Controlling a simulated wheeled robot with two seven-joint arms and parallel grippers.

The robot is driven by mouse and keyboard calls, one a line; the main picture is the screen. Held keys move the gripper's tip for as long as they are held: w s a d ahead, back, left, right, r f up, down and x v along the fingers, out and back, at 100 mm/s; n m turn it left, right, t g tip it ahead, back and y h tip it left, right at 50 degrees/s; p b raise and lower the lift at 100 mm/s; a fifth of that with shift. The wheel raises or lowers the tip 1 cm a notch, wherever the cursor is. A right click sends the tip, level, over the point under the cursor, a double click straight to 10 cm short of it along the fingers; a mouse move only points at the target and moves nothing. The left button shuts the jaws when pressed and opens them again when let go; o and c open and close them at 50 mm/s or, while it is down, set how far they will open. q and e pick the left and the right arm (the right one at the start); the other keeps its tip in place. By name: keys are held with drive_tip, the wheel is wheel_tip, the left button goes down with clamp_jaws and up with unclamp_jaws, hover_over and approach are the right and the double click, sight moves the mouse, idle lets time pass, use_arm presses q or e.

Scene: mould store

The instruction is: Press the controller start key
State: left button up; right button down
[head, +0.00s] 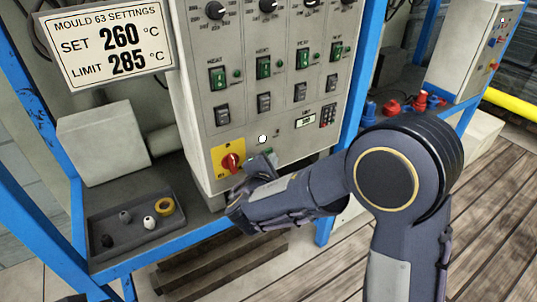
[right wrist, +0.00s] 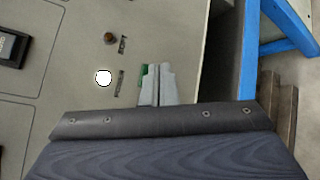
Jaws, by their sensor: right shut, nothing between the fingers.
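The controller is a light grey cabinet (head: 205,128) with rows of rocker switches and a red rotary knob (head: 232,162) on a yellow plate. My right gripper (head: 262,163) is at the lower part of its front panel, just right of the knob. In the right wrist view the two fingers (right wrist: 157,82) are shut together with nothing between them. A small green key (right wrist: 145,74) shows beside and partly behind the fingertips; I cannot tell whether they touch it. A lit white lamp (right wrist: 103,78) sits left of it; the lamp also shows in the head view (head: 262,138). My left gripper is not in view.
A sign (head: 106,42) reads SET 260 °C, LIMIT 285 °C. A dark tray (head: 130,246) with small parts and a yellow ring stands left on the blue frame (head: 190,240). Red and blue fittings (head: 393,107) lie behind my right arm. A small display (head: 306,121) and keypad are on the panel.

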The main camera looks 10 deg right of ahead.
drive_tip(key=shift+w+a, duration=0.1)
drive_tip(key=shift+w, duration=0.2)
idle(0.6)
drive_tip(key=shift+s, duration=0.15)
drive_tip(key=shift+s+d+b, duration=0.25)
drive_tip(key=shift+s+b, duration=0.3)
drive_tip(key=shift+s, duration=0.05)
drive_tip(key=s, duration=0.1)
drive_tip(key=s+d+b, duration=0.1)
drive_tip(key=s, duration=0.2)
drive_tip(key=shift+s+d, duration=0.35)
idle(0.8)
